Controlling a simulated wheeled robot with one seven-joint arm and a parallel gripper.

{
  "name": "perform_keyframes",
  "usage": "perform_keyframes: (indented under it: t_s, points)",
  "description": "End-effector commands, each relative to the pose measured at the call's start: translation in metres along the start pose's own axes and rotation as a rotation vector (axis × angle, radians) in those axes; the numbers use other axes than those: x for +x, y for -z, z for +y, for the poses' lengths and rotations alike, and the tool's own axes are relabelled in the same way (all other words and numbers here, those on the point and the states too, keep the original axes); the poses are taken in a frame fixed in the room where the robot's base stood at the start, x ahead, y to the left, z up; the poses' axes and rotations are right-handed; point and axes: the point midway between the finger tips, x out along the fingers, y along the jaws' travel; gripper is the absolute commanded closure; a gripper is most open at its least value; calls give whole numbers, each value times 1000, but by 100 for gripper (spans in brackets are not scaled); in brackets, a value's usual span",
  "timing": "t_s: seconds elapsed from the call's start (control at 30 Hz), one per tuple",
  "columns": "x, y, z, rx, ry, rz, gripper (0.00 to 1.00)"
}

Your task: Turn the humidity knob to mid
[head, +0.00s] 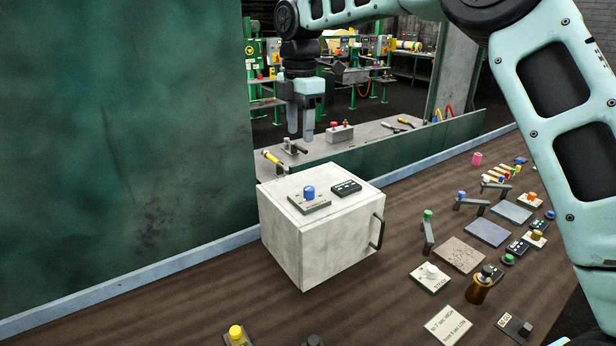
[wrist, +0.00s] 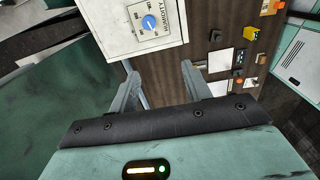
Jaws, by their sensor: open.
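The humidity knob (head: 309,192) is blue and sits on a small grey plate on top of a white box (head: 325,245). In the wrist view the blue knob (wrist: 149,22) shows from above near the top edge, on a plate with a HUMIDITY label and scale marks; its exact setting is too small to read. My gripper (head: 301,128) points down above and behind the box, apart from the knob. In the wrist view my gripper (wrist: 160,76) has its two fingers spread with nothing between them.
A black display unit (head: 346,188) sits beside the knob plate. The box has a dark handle (head: 377,232) on its right side. Several knobs, levers and plates, including a white knob (head: 431,270) and brown bottle (head: 478,288), cover the bench at right. A green wall stands at left.

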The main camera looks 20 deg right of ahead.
Motion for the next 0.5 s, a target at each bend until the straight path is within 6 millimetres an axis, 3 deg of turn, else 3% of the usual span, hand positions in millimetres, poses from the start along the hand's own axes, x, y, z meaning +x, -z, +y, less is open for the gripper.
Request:
perform_keyframes:
  t_s: [0.1,0.27,0.5]
  points:
    - [-6,-25,13,-42,1,-4,52]
    - [-4,-35,16,-66,4,-9,52]
    - [29,-35,15,-66,8,-8,52]
